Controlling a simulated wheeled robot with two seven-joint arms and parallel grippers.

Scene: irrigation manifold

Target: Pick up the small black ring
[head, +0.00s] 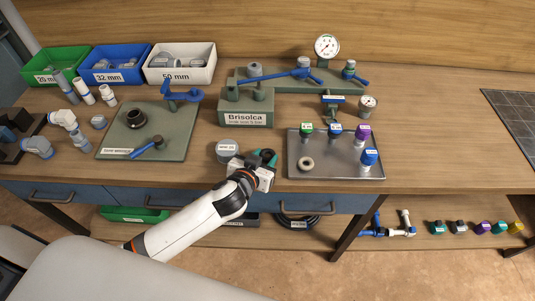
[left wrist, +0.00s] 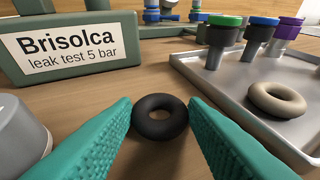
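The small black ring (left wrist: 160,117) lies flat on the wooden bench in the left wrist view. My left gripper (left wrist: 160,108) is open, with one teal fingertip on each side of the ring. The ring nearly fills the gap, and I cannot tell if either finger touches it. In the head view my left gripper (head: 265,157) is low over the bench, just left of the metal tray, and largely hides the ring. My right gripper is not in view.
The metal tray (head: 335,172) close on the right holds a beige ring (head: 306,164) and several capped fittings. A grey round part (head: 228,151) stands just left of the gripper. The green Brisolca stand (head: 246,119) is behind. Bare bench lies right of the tray.

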